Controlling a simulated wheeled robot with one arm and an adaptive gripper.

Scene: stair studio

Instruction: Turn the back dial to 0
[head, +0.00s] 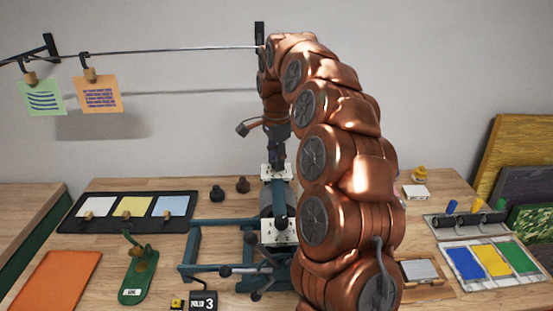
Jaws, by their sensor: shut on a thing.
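The back dial (267,173) is a small white marked plate at the far end of a blue-grey press-like frame (205,224). My gripper (278,163) reaches down onto it from above and is shut on its knob. The knob is mostly hidden by the fingers, and the dial's marks are too small to read. A second, nearer dial (268,238) has a white plate with a dark knob and a figure that looks like 4. My copper arm covers the right side of the frame.
A black block marked 3 (204,302) stands at the front. A green stapler-like tool (137,272) and a black tray with coloured cards (75,223) lie left. Paint pads (492,262) lie right. A line with hanging cards (97,95) crosses upper left.

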